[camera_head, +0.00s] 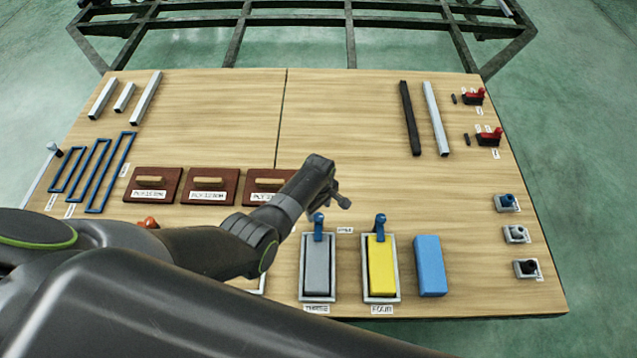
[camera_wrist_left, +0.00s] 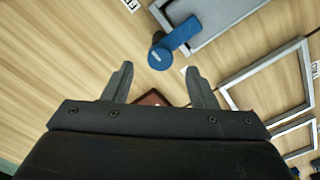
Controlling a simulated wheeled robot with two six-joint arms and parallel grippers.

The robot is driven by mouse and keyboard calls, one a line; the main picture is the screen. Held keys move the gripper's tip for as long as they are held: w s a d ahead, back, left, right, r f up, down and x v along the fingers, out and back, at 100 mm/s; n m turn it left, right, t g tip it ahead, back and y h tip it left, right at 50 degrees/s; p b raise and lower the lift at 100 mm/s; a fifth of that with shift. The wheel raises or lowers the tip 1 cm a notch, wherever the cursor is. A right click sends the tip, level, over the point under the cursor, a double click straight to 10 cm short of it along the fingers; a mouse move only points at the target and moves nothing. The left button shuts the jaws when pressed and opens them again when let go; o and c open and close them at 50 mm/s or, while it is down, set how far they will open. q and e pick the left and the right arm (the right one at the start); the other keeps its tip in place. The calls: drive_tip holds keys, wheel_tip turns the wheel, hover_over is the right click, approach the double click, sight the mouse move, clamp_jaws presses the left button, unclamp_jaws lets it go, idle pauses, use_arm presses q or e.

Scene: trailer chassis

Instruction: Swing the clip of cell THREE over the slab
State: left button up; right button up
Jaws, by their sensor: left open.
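Cell THREE (camera_head: 303,280) is a grey frame with a grey slab (camera_head: 318,270) lying in it. Its blue clip (camera_head: 318,228) stands at the frame's far end. In the left wrist view the clip (camera_wrist_left: 178,38) shows a round blue head and a bar meeting the frame's end; how far it reaches over the slab is unclear. My left gripper (camera_head: 343,196) is open and empty, above the table just beyond the clip. In the left wrist view the clip lies ahead of the parted fingertips (camera_wrist_left: 158,76), apparently untouched. My right gripper is out of view.
Cell FOUR (camera_head: 397,285) holds a yellow slab with its own blue clip (camera_head: 380,227), close on the right. A loose blue slab (camera_head: 430,268) lies beyond it. Empty frames (camera_wrist_left: 268,75) lie left of cell THREE, mostly hidden by my arm. Brown boards (camera_head: 208,185) lie further left.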

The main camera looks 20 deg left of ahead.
sight(318, 217)
use_arm(q)
wheel_tip(318, 217, up, 14)
drive_tip(key=p, duration=0.3)
drive_tip(key=shift+f, duration=0.25)
